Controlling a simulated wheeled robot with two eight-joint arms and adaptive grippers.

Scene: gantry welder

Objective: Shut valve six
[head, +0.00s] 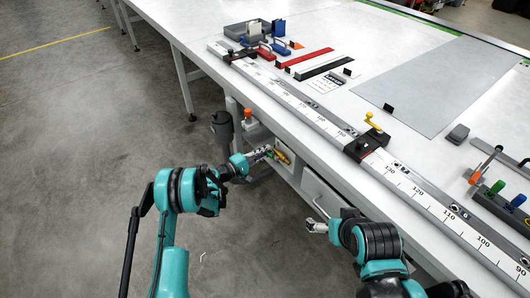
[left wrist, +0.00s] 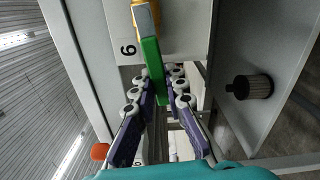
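Valve six shows in the left wrist view as a green lever handle (left wrist: 152,62) with a silver and yellow part above it. A black numeral, a 6 as I read it, is on the pale panel beside it. In the head view its yellow part (head: 283,157) is under the bench edge. My left gripper (head: 262,154) reaches it from the left. In the left wrist view, its purple fingers (left wrist: 161,90) lie on both sides of the handle's free end, with no clear gap. My right gripper (head: 316,226) is by the bench's drawer front, away from the valve; its fingers are too small to judge.
The long white bench (head: 210,27) carries a measuring rail (head: 290,98), clamps and a grey tray (head: 235,31). A dark cylinder (head: 222,128) and an orange knob (head: 248,114) are by its side. The grey floor at left (head: 70,120) is clear.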

